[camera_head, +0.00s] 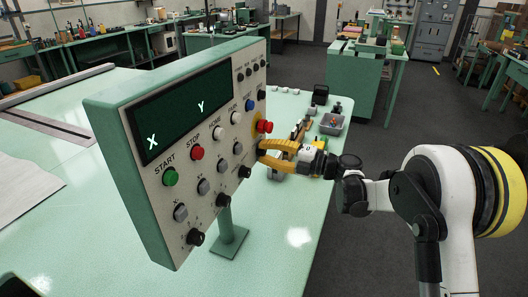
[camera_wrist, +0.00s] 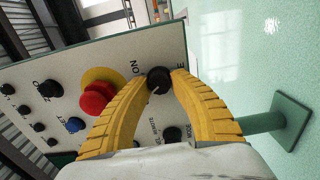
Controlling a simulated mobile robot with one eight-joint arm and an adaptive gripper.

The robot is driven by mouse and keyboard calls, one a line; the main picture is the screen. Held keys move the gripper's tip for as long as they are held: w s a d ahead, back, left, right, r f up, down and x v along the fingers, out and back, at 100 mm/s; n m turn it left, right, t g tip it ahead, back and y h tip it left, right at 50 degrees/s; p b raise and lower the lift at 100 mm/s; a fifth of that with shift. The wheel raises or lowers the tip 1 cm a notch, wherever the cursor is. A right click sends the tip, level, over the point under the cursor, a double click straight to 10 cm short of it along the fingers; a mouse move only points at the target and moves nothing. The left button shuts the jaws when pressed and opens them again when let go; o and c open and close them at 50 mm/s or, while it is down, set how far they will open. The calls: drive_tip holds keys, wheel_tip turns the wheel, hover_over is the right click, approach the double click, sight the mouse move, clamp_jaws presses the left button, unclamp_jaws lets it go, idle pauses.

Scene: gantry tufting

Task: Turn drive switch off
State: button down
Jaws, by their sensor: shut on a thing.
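The control panel (camera_head: 185,150) is a green box on a post, with a dark screen and rows of knobs and buttons. My gripper (camera_head: 264,150), with yellow ribbed fingers, reaches in from the right to the panel's right edge, just below the red mushroom button (camera_head: 265,127). In the wrist view its fingertips are shut on a black round knob (camera_wrist: 158,82), one on each side. The knob has a light pointer mark. Part of an "ON" label shows beside it; I take this knob as the drive switch. The fingers hide the knob in the head view.
The red button on its yellow ring (camera_wrist: 97,98) sits close beside one finger. Another black knob (camera_wrist: 172,134) lies between the fingers, nearer the palm. A grey bin (camera_head: 332,124) and small parts stand on the green table behind the panel.

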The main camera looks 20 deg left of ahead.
idle(0.3)
drive_tip(key=c, duration=1.1)
unclamp_jaws()
drive_tip(key=shift+a, duration=0.1)
drive_tip(key=shift+o, duration=0.2)
drive_tip(key=d, duration=1.2)
drive_tip(key=shift+s, duration=0.45)
